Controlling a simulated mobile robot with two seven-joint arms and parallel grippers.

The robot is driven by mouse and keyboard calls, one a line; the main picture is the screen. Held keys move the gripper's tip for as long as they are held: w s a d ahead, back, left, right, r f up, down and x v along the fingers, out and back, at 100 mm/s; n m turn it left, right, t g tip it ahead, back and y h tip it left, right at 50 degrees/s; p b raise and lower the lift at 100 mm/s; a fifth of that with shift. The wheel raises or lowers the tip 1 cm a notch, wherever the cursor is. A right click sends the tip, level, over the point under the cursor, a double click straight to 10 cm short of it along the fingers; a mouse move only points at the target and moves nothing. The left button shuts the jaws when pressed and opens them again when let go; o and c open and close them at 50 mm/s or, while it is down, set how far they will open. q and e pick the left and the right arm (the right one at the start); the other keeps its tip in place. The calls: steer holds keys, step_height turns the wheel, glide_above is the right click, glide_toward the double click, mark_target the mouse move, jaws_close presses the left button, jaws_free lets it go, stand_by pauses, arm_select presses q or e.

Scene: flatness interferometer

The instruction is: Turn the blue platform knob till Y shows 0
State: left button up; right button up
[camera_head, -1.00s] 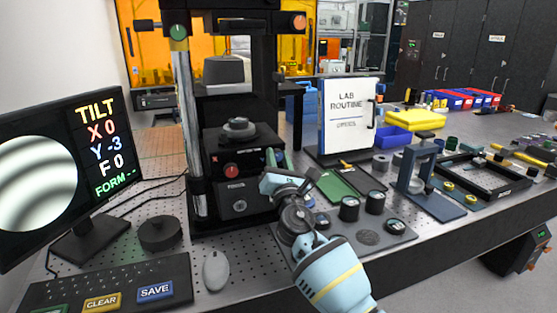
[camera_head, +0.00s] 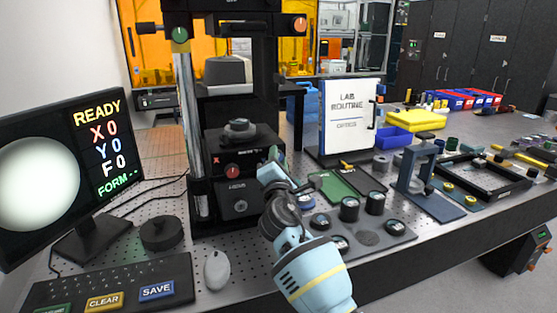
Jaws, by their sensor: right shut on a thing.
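The monitor (camera_head: 88,160) at the left shows READY, X 0, Y 0, F 0 and FORM --. Its round picture is an even, pale disc. The black interferometer (camera_head: 210,205) stands in the middle, with a red knob (camera_head: 232,171) on the front of its platform (camera_head: 240,150). My right gripper (camera_head: 273,158) is at the right side of the platform, shut on the blue platform knob. The gripper and wrist hide the knob itself. My left gripper is not in view.
A keyboard (camera_head: 75,288), grey mouse (camera_head: 217,270) and black puck (camera_head: 162,233) lie at the front left. A tray (camera_head: 395,240) with several round parts is right of my arm. A white LAB ROUTINE board (camera_head: 348,118) stands behind.

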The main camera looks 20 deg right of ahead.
stand_by(0.3)
steer(key=o, duration=1)
steer(key=shift+c, duration=0.2)
steer(key=v, duration=0.8)
steer(key=shift+p, duration=0.3)
steer(key=shift+w, duration=0.1)
stand_by(0.6)
